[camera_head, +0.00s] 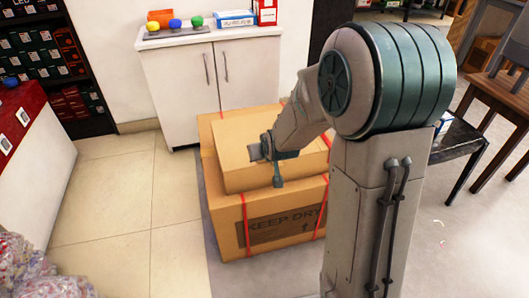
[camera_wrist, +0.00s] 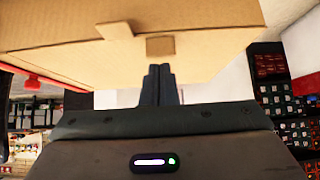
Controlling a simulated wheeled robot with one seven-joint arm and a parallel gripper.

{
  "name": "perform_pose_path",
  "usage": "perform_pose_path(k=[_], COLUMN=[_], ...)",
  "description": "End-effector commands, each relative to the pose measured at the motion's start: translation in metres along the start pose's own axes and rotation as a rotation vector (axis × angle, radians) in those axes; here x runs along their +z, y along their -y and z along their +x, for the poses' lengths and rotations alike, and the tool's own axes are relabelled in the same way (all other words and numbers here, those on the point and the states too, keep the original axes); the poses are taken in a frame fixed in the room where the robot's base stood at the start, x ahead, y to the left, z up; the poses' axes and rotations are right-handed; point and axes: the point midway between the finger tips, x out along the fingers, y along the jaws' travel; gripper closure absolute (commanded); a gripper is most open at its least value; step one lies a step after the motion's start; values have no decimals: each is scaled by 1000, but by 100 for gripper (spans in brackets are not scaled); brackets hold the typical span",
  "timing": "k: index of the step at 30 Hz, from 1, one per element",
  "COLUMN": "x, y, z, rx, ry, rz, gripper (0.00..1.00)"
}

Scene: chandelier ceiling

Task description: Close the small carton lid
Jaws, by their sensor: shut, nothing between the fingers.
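The small tan carton (camera_head: 237,176) sits on top of a large carton (camera_head: 228,232) marked "KEEP DRY". In the head view its top looks covered by a flat panel, the lid (camera_head: 235,140); whether the lid is fully shut I cannot tell. In the wrist view, cardboard (camera_wrist: 200,20) fills the upper part, with a protruding tab (camera_wrist: 115,31) and a small square piece (camera_wrist: 160,46). My gripper (camera_head: 254,152) is over the small carton in the head view. In the wrist view its fingers (camera_wrist: 159,70) are together and empty, close to the square piece; contact is unclear.
A white cabinet (camera_head: 180,90) stands behind the cartons, with coloured balls and boxes on top. A red-topped counter (camera_head: 25,110) is at left and a dark shelf (camera_head: 40,60) at back left. Wooden furniture (camera_head: 500,100) is at right. Tiled floor (camera_head: 125,210) left of the cartons is clear.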

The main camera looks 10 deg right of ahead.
Motion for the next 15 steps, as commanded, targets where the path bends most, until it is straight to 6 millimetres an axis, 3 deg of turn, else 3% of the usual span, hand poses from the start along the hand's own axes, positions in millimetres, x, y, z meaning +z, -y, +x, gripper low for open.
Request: perform_pose_path(k=[10, 15], x=[-2, -14], y=[0, 0], z=[-2, -14], rx=[0, 0], ry=[1, -1], rz=[0, -1], gripper=[100, 100])
